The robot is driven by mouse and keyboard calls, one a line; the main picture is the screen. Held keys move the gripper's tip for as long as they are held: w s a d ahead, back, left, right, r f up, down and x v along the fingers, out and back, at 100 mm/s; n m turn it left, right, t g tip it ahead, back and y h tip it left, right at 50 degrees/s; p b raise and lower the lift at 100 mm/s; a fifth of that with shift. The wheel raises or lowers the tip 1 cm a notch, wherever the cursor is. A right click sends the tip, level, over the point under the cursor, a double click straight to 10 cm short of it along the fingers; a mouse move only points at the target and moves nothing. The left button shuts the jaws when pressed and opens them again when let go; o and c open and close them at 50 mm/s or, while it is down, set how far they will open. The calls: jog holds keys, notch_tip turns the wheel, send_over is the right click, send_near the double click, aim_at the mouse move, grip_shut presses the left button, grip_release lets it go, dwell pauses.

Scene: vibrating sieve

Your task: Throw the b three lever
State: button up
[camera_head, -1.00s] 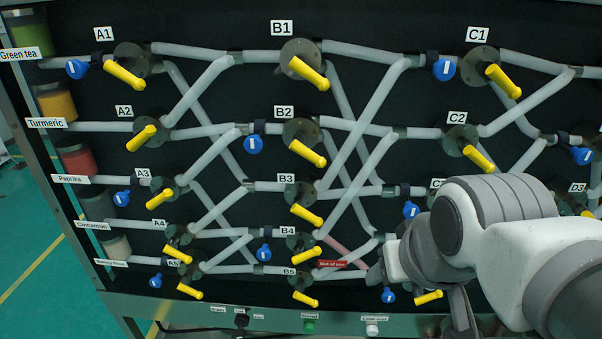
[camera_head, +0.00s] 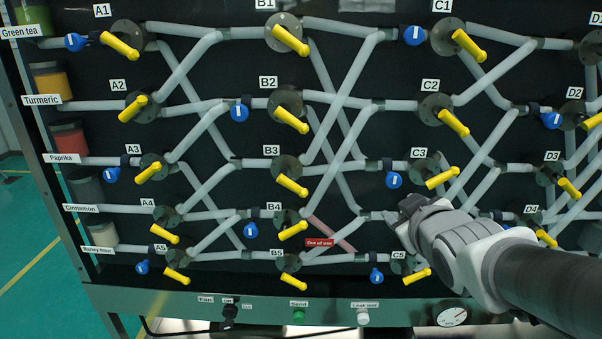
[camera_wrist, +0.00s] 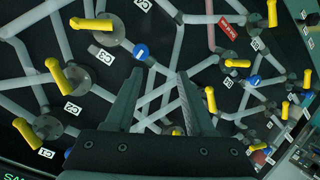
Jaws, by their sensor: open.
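The B3 lever (camera_head: 292,185) is a yellow handle on a dark round valve below the B3 label (camera_head: 271,150), in the middle column of the black panel. It slants down to the right. My gripper (camera_head: 399,214) is to the right of it and lower in the head view, below the C3 lever (camera_head: 442,178), and does not touch the B3 lever. In the wrist view my gripper (camera_wrist: 162,75) is open with nothing between the fingers. Several yellow levers show there, but I cannot tell which one is B3.
Around B3 are the B2 lever (camera_head: 291,121) above and the B4 lever (camera_head: 292,231) below. Clear pipes cross the panel, with blue knobs (camera_head: 239,113) and a red out-of-use tag (camera_head: 319,243). A ledge with a gauge (camera_head: 451,314) runs along the bottom.

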jog(key=w+a+f+n+t+y+b, duration=0.3)
jog(key=w+a+f+n+y+b, duration=0.1)
jog(key=a+f+n+y+b, duration=0.15)
jog(key=n+y+b, duration=0.5)
jog(key=n+y, duration=0.1)
jog(key=y, duration=0.1)
send_near(294, 190)
jog(key=x, duration=1.1)
jog(key=shift+w+r, duration=0.15)
jog(key=shift+r, duration=0.05)
jog(key=shift+f, duration=0.15)
grip_shut()
